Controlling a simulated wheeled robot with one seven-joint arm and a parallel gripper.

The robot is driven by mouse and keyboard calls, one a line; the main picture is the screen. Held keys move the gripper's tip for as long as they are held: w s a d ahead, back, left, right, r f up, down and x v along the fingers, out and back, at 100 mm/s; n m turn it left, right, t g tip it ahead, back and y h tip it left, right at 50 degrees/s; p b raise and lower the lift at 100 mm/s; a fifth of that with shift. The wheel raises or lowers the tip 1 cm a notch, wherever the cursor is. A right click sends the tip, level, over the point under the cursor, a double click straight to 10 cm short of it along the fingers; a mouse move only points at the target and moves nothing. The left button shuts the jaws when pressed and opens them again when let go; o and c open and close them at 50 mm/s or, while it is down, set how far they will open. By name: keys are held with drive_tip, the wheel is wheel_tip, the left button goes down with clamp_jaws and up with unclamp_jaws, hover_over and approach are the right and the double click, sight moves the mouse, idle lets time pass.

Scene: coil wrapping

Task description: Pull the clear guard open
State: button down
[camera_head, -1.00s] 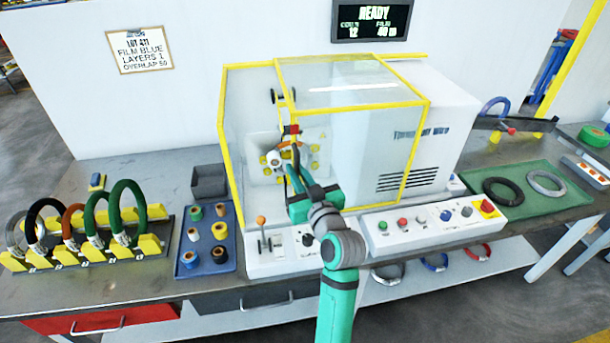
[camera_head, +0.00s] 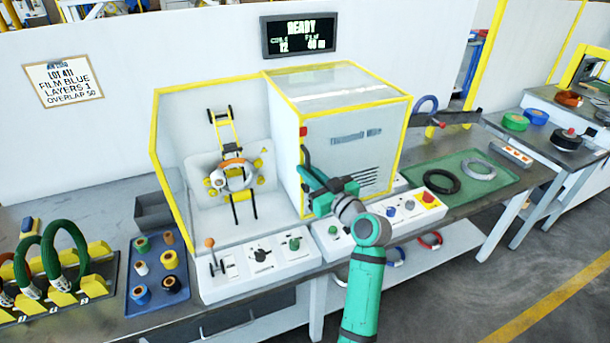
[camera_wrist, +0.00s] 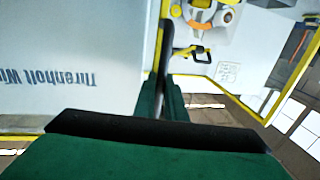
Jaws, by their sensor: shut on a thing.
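The clear guard (camera_head: 335,84), with its yellow frame, sits at the right, over the machine's white housing (camera_head: 350,150). The winding station on the left is uncovered, with an orange-and-white ring (camera_head: 233,177) showing. My gripper (camera_head: 308,180) is at the guard's left front edge, shut on the dark upright guard handle. In the wrist view the guard handle (camera_wrist: 167,50) rises between my green fingers (camera_wrist: 165,95). The handle's lower part is hidden by the gripper.
A control panel with buttons and a red stop knob (camera_head: 428,197) runs along the front below my arm. A blue tray of film rolls (camera_head: 152,294) and standing coils are at the left. A green tray (camera_head: 480,200) with two rings is at the right.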

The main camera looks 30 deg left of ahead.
drive_tip(key=shift+w+d, duration=0.15)
drive_tip(key=c, duration=1.8)
unclamp_jaws()
drive_tip(key=v, duration=1)
drive_tip(key=shift+s+d, duration=0.25)
drive_tip(key=shift+d, duration=0.05)
drive_tip(key=shift+f, duration=0.2)
